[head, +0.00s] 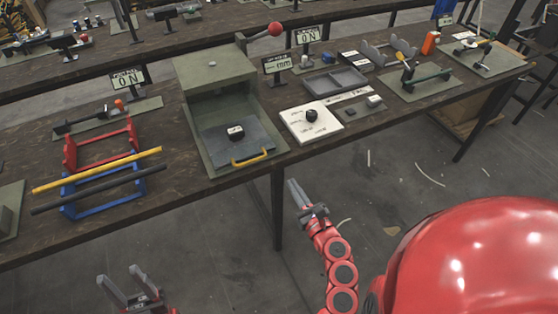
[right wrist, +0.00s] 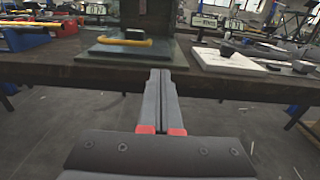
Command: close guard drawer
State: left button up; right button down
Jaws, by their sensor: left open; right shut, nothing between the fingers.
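The rivet press (head: 215,85) is a grey-green box on the bench with an open front and a red-knobbed lever. Its guard drawer (head: 262,146) is a dark plate pulled out at the front, with a small black-and-white piece (head: 236,132) on it and a yellow handle (head: 250,158) at its front edge. The handle also shows in the right wrist view (right wrist: 124,41). My right gripper (head: 294,184) is shut and empty, in front of the bench, below and apart from the handle. My left gripper (head: 121,280) is open and empty at the lower left, away from the bench.
A white board with a black knob (head: 312,122) lies right of the press. Red and blue stands with yellow and black bars (head: 97,170) are to its left. A grey tray (head: 335,81) is further right.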

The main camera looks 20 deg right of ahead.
aim_at(269, 148)
jog(key=w, duration=0.4)
jog(key=w+p, duration=0.1)
jog(key=w, duration=0.3)
jog(key=w+p, duration=0.1)
jog(key=w, duration=0.3)
jog(key=shift+w+a+r, duration=0.1)
jog(key=shift+w+a, duration=0.15)
jog(key=shift+w, duration=0.7)
jog(key=w+b, duration=0.2)
jog(key=w, duration=0.7)
jog(key=shift+a+b, duration=0.2)
jog(key=shift+b, duration=0.2)
jog(key=shift+s, duration=0.1)
